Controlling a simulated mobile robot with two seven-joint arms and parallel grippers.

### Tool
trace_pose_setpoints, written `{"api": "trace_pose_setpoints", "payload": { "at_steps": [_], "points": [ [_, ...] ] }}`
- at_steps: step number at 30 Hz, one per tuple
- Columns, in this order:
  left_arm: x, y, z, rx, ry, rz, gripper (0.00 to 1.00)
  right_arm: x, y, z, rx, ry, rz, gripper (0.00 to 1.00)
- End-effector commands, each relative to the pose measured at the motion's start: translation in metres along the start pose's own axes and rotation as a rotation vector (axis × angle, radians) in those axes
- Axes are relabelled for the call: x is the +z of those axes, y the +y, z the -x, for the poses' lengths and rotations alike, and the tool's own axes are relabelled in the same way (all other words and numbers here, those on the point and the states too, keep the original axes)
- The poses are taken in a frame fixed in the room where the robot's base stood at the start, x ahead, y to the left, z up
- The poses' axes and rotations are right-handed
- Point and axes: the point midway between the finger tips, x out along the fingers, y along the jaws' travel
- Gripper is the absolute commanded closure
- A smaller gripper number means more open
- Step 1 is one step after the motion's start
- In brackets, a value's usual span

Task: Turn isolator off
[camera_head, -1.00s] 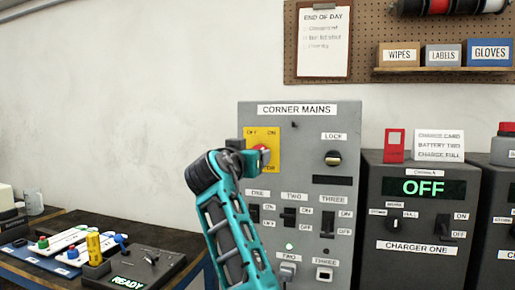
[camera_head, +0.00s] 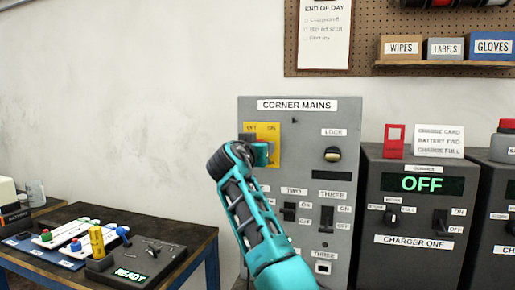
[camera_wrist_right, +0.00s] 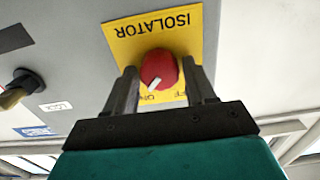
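The yellow isolator plate (camera_head: 266,131) is on the upper left of the grey CORNER MAINS panel (camera_head: 310,122). In the right wrist view the plate (camera_wrist_right: 180,40) appears upside down with its red knob (camera_wrist_right: 160,68). The knob's white mark points to the lower left, toward the ON lettering. My right gripper (camera_wrist_right: 160,76) has one finger on each side of the knob. The fingers look apart; I cannot tell whether they touch it. In the head view my right gripper (camera_head: 264,154) covers the knob. My left gripper is in neither view.
The LOCK knob (camera_head: 332,154) and several switches sit on the same panel. A charger reading OFF (camera_head: 417,210) stands to the right. A dark bench (camera_head: 190,230) with a control box reading READY (camera_head: 140,262) is at lower left. Blank wall lies left of the panel.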

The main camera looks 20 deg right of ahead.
Motion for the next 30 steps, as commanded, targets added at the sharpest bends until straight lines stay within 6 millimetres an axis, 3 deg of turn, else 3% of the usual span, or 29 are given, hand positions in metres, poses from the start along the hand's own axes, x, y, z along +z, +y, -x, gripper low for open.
{"api": "trace_pose_setpoints", "payload": {
  "at_steps": [13, 23, 30],
  "points": [
    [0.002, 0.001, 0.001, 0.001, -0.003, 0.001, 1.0, 0.0, 0.0, 0.0, 0.0, -0.001, 0.0, 0.87],
    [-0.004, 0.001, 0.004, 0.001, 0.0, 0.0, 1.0, -0.001, 0.0, 0.0, 0.001, -0.001, 0.055, 0.87],
    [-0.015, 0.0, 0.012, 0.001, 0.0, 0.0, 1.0, -0.003, -0.001, 0.0, 0.001, -0.001, 0.211, 0.87]
  ]
}}
